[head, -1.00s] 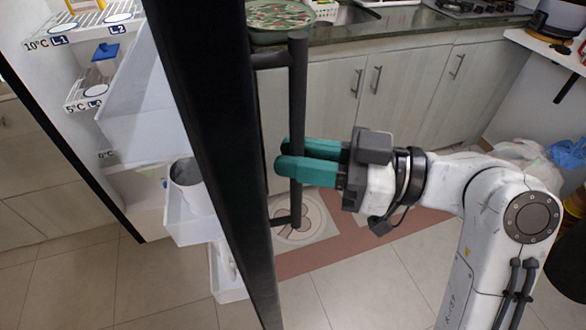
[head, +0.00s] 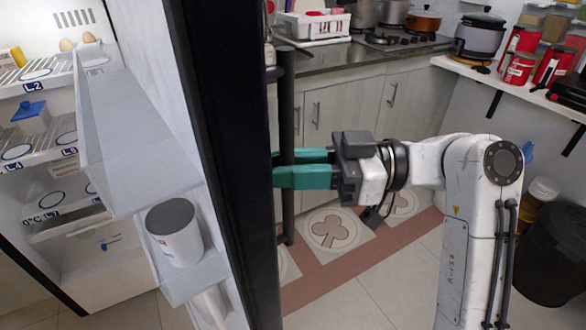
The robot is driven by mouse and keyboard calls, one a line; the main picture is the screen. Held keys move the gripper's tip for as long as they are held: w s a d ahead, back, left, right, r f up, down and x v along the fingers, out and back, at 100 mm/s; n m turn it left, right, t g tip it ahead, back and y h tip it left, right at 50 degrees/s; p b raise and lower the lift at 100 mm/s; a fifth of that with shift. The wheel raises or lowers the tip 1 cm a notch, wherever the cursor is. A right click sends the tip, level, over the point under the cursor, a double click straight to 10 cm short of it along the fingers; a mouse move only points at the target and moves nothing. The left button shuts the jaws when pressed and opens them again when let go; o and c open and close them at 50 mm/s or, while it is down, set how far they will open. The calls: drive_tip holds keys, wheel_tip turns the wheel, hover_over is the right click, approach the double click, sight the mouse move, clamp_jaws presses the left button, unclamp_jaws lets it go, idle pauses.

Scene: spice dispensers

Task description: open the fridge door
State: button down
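The fridge door (head: 222,130) stands open, seen nearly edge-on as a tall dark panel left of centre in the head view. Its inner side, with white shelves (head: 140,150), faces left. The dark vertical bar handle (head: 287,105) is on the door's right, outer side. My gripper (head: 284,168) reaches in from the right with its green fingers on either side of the handle bar. It looks shut on the bar, with one finger behind and one in front. The fingertips end close to the door face. The fridge interior (head: 40,110) shows at the far left.
A white cup (head: 175,232) stands in a lower door shelf. Eggs (head: 67,45) and a blue-lidded box (head: 33,112) sit inside the fridge. Kitchen cabinets (head: 345,105) and a counter with pots are behind. A black bin (head: 548,255) is at right. Tiled floor below is clear.

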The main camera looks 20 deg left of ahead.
drive_tip(key=shift+a, duration=0.3)
drive_tip(key=c, duration=1.4)
unclamp_jaws()
drive_tip(key=shift+c, duration=0.2)
drive_tip(key=o, duration=0.3)
drive_tip(key=shift+a, duration=0.3)
drive_tip(key=shift+d, duration=0.2)
drive_tip(key=v, duration=1)
drive_tip(key=shift+w+d, duration=0.2)
